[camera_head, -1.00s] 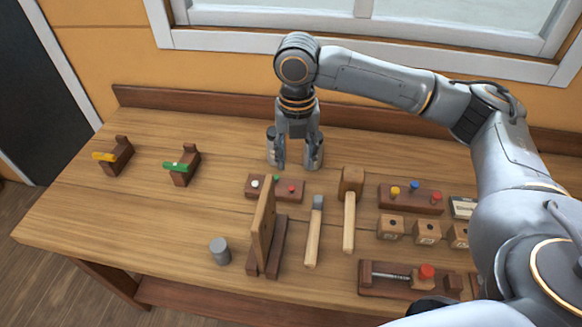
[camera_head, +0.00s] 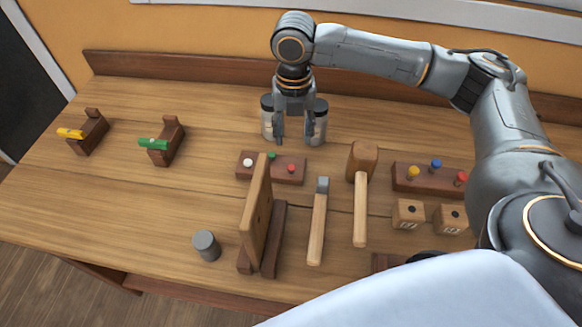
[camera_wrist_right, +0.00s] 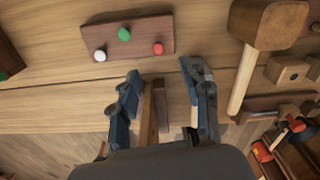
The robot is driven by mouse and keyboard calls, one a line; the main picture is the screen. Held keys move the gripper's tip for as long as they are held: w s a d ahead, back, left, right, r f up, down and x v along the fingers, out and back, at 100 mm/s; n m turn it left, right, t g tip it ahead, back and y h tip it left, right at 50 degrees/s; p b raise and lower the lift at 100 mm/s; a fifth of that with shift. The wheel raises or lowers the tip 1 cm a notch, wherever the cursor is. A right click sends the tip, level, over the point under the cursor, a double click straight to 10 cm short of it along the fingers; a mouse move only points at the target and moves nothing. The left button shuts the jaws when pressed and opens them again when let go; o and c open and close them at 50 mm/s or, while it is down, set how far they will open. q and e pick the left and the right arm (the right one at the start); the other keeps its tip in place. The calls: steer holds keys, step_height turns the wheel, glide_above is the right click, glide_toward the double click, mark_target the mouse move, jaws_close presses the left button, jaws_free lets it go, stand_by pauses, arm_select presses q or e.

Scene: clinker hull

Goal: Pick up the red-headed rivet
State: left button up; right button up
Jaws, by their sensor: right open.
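A rivet with a red head (camera_head: 291,168) stands at the right end of a small dark wooden block (camera_head: 246,170), beside a green-headed and a white-headed one. In the right wrist view the red head (camera_wrist_right: 158,48) shows beyond the fingertips. My right gripper (camera_head: 294,138) is open and empty, pointing down just behind the block in the head view. Nothing is between its fingers that I can make out, and its exact height above the bench is unclear. My left gripper is not in view.
A second block (camera_head: 403,184) holds yellow, blue and red pegs. A grey cylinder (camera_head: 206,245) stands front left. The bench's left middle is clear.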

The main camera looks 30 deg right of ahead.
glide_above(291, 167)
steer(key=f, duration=0.5)
steer(key=shift+s+d, duration=0.1)
steer(key=shift+d, duration=0.2)
steer(key=f, duration=0.1)
steer(key=f+p, duration=0.1)
steer(key=f, duration=0.3)
steer(key=shift+a+p, duration=0.25)
steer(key=shift+p, duration=0.15)
steer(key=shift+f, duration=0.35)
steer(key=shift+c, duration=0.2)
jaws_close()
